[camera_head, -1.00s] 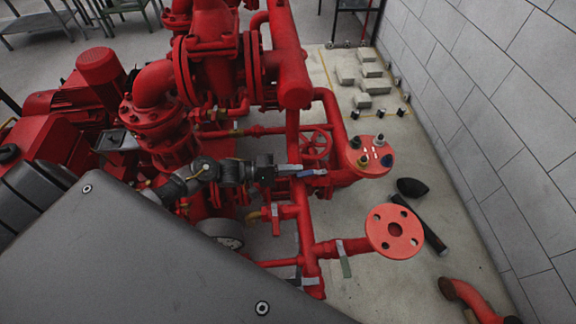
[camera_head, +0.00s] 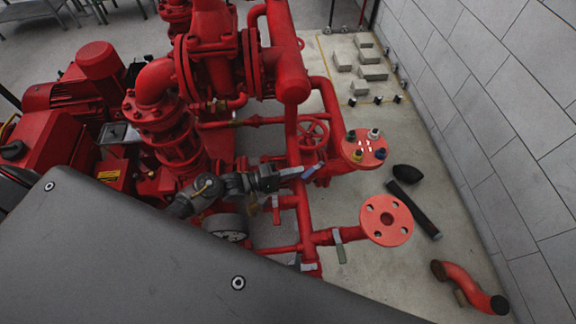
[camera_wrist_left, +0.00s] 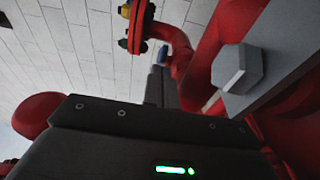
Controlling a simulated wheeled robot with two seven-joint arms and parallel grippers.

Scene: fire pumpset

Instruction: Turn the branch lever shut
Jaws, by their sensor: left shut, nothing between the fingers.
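A lever with a blue grip (camera_head: 313,170) sits on the red pipework, just left of the round four-port plate, and points right and slightly up. My left gripper (camera_head: 284,175) is shut and empty, with its tip close beside this lever; I cannot tell whether they touch. In the left wrist view, dark finger parts (camera_wrist_left: 164,86) point up toward a small blue piece (camera_wrist_left: 163,54), and a grey bar with a hex bolt (camera_wrist_left: 237,69) is close by at right. Another, greyish lever (camera_head: 340,250) hangs down at the flanged branch. My right gripper does not show.
The red flange (camera_head: 387,220) and the four-port plate (camera_head: 364,149) stick out right of the pipes. A red handwheel (camera_head: 314,133) is behind the lever. A black tube (camera_head: 413,208) and a red elbow pipe (camera_head: 468,287) lie on the floor near the grey wall.

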